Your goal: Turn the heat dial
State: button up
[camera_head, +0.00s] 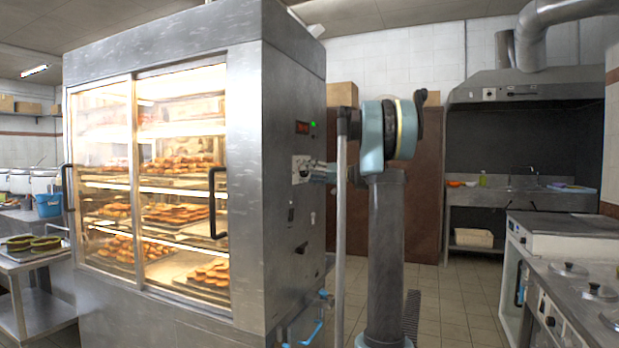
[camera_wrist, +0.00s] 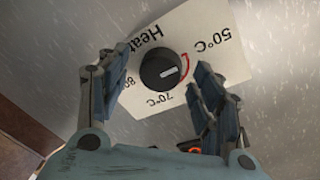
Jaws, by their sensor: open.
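The heat dial (camera_wrist: 160,72) is a round black knob with a pale pointer line, on a white label plate (camera_wrist: 215,25) marked "Heat", 50°C, 70°C and 80, with a red curved arrow beside the knob. The print appears rotated. The pointer line points to the right in the wrist view. My gripper (camera_wrist: 163,66) is open, with one finger left of the dial and one right of it; I cannot tell whether they touch it. In the head view my gripper (camera_head: 322,172) is at the plate (camera_head: 300,168) on the side of the steel warming cabinet (camera_head: 262,110).
The cabinet's glass front shows trays of pastries (camera_head: 185,213) and a black door handle (camera_head: 216,203). A red display with a green light (camera_head: 312,124) sits above the dial. A counter with lidded pots (camera_head: 570,270) stands at the right. Tiled floor (camera_head: 455,300) is clear between.

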jog(key=shift+w+a, duration=0.25)
jog(key=shift+a, duration=0.1)
jog(key=c, duration=1.1)
jog(key=shift+o, duration=0.2)
jog(key=shift+m, duration=0.3)
jog(key=m, duration=0.5)
jog(key=shift+r+g+h, duration=0.15)
jog(key=shift+g+h, duration=0.15)
jog(key=shift+g, duration=0.1)
jog(key=m, duration=0.5)
jog(key=shift+d+r+g, duration=0.1)
jog(key=shift+g, duration=0.2)
jog(key=shift+m, duration=0.3)
